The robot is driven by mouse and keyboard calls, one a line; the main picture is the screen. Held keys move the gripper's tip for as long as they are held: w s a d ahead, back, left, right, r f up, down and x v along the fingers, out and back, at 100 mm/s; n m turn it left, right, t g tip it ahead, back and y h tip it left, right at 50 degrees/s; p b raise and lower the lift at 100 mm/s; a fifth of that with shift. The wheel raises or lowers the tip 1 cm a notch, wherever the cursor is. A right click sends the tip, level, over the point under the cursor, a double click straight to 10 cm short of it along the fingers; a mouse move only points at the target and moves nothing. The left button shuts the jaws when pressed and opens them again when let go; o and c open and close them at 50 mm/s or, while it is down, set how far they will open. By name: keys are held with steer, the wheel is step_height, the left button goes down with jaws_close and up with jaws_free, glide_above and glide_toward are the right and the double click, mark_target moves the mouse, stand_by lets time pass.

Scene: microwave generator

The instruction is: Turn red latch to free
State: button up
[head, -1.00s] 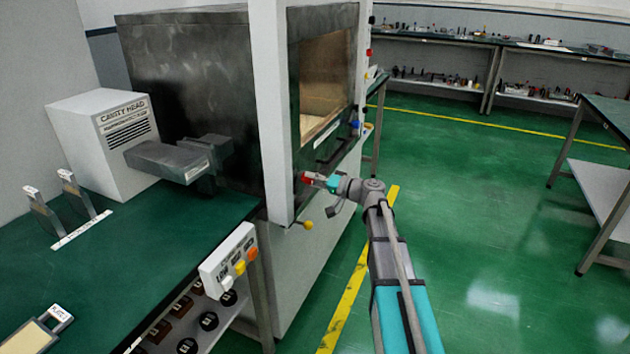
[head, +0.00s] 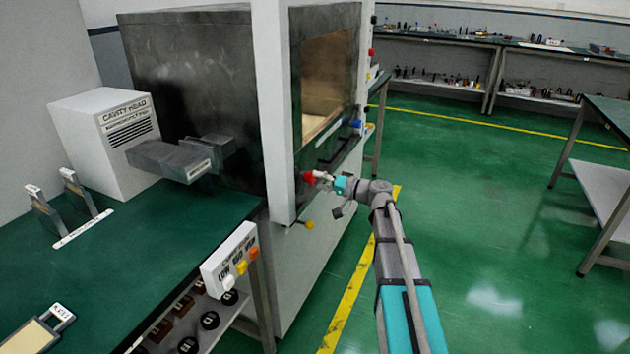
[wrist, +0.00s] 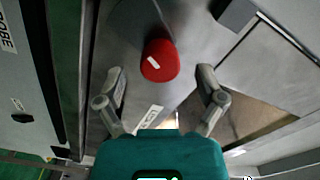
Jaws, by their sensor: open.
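The red latch (head: 308,177) is a round red knob with a white mark, on the front of the grey cabinet beside the white post. In the wrist view the red latch (wrist: 160,62) stands out from a grey metal face, its white mark slanted. My gripper (head: 323,177) is right in front of it in the head view. In the wrist view my gripper (wrist: 161,76) is open, with one finger on each side of the knob and visible gaps between. Nothing is held. The latch's base is partly hidden behind the knob.
A blue knob (head: 356,123) sits higher to the right by the open chamber. A yellow knob (head: 309,225) is below the latch. The white post (head: 272,110) stands close on the left. A button box (head: 229,258) is on the green bench edge.

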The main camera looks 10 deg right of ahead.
steer(key=v, duration=1)
steer(key=shift+s, duration=0.15)
steer(key=s+a+f+n+g+h, duration=0.1)
steer(key=s+a+f+g+h, duration=0.5)
steer(key=s+a+f, duration=0.4)
steer(key=s+f+g+h, duration=0.5)
steer(key=s+f+h, duration=0.4)
steer(key=s, duration=0.3)
step_height(320, 180, up, 24)
steer(key=p, duration=2.3)
steer(key=shift+w+n, duration=0.3)
steer(key=shift+w, duration=0.1)
steer(key=shift+d, duration=0.1)
